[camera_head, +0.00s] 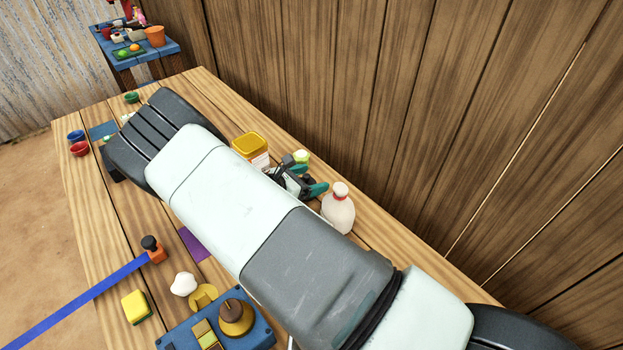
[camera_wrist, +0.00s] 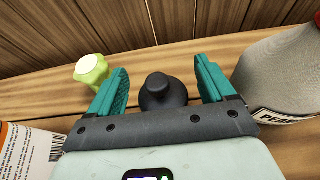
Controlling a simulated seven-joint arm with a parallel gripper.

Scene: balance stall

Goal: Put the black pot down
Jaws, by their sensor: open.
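The black pot (camera_wrist: 163,95), dark with a round knob on top, is upright on the wooden table in the wrist view. My gripper (camera_wrist: 162,70) is open, with one teal finger on each side of the pot and visible gaps between the fingers and its knob. The pot's lower part is hidden behind the gripper's body. In the head view my gripper (camera_head: 306,180) is near the table's wall side, and my arm covers much of the table; I cannot clearly make out the pot there.
A white bottle (camera_head: 339,210) stands close to the right of my gripper. The plank wall (camera_head: 420,100) is close behind. A blue tray (camera_head: 255,335) lies at the front.

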